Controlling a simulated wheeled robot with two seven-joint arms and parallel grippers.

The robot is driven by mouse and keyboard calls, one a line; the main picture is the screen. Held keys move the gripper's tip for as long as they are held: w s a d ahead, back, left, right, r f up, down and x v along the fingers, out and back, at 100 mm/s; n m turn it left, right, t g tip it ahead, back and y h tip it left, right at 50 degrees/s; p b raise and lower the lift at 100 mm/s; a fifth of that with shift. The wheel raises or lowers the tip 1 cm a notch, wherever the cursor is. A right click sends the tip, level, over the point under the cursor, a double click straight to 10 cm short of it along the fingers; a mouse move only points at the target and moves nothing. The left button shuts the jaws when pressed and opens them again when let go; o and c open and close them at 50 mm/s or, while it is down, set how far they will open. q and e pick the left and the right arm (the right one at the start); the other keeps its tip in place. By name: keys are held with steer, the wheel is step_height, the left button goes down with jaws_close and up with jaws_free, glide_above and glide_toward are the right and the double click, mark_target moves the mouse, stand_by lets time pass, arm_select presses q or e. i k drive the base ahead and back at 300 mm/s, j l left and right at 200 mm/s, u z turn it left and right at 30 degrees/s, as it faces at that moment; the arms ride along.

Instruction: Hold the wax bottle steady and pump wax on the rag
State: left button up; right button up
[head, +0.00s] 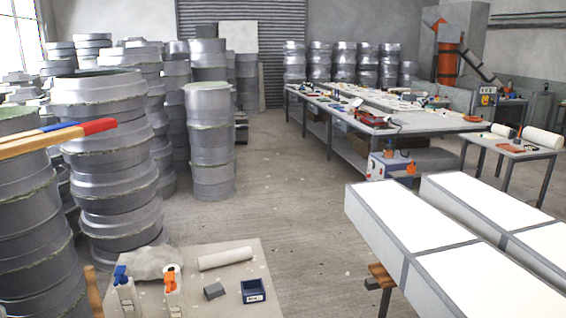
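A low table (225,295) is at the bottom, left of centre. On it stand a white bottle with a blue top (126,295) and a white bottle with an orange top (173,292). Both are cut off by the lower picture edge. I cannot tell from labels which one holds wax. A crumpled grey-beige cloth (143,262), which looks like the rag, lies just behind the bottles. Neither of my grippers is in view, and nothing is seen touching the bottles or the cloth.
A pale roll (225,258), a grey block (214,291) and a blue box (253,291) share the low table. Stacked grey moulds (110,160) crowd the left. White-topped panels (430,220) stand right.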

mark_target(169, 277)
steer(key=l+u, duration=0.3)
steer(key=u, duration=0.15)
steer(key=i+l+u, duration=0.15)
steer(key=l+u, duration=0.25)
steer(key=i+l+u, duration=0.1)
steer(key=u, duration=0.25)
steer(key=i+l, duration=0.1)
steer(key=i, duration=0.6)
